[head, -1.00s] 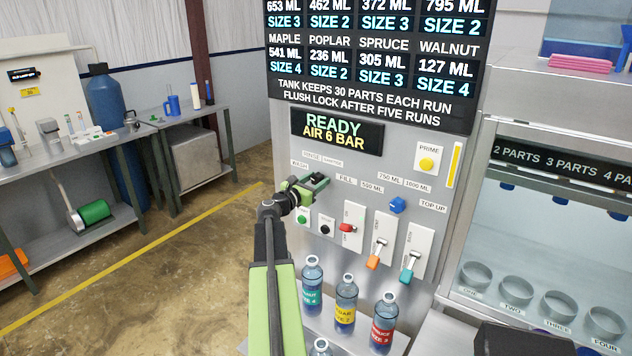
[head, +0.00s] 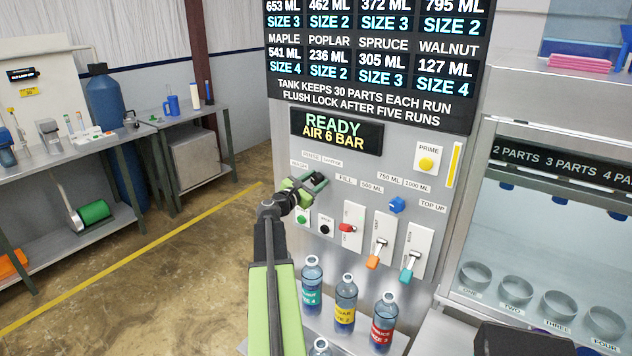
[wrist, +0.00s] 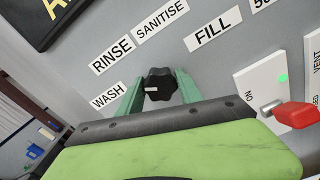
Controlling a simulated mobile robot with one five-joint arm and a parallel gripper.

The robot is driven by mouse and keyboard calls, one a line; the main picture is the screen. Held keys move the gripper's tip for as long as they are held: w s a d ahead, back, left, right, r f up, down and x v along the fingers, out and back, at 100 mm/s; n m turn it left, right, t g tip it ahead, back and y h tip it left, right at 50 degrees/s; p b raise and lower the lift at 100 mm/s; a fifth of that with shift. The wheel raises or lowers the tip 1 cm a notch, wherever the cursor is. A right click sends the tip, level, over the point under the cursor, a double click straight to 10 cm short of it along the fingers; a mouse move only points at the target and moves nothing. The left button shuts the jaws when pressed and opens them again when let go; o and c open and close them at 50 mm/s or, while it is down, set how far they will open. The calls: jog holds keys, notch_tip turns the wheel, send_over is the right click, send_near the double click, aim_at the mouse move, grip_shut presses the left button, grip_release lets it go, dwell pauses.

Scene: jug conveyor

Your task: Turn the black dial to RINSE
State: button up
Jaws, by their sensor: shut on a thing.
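The black dial (wrist: 159,84) is a lobed knob on the grey machine panel, in the wrist view. Its white mark is on its left side, facing roughly toward WASH; the exact setting is hard to tell. The WASH label (wrist: 107,96) is at its left, the RINSE label (wrist: 112,54) at upper left, SANITISE (wrist: 162,26) above and FILL (wrist: 212,30) at upper right. My gripper (wrist: 159,88) has its green fingers on both sides of the dial, shut on it. In the head view my gripper (head: 305,188) covers the dial.
A red switch (wrist: 296,115) is to the right of my gripper in the wrist view. Below the panel stand several labelled bottles, one with a yellow label (head: 345,312). Orange (head: 373,262) and teal (head: 407,275) levers and a blue knob (head: 397,205) are farther right.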

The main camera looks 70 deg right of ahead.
jog(key=m, duration=0.6)
jog(key=shift+m, duration=0.4)
jog(key=shift+s+f, duration=0.1)
jog(key=o, duration=1.4)
jog(key=v, duration=1.7)
jog(key=shift+a, duration=0.3)
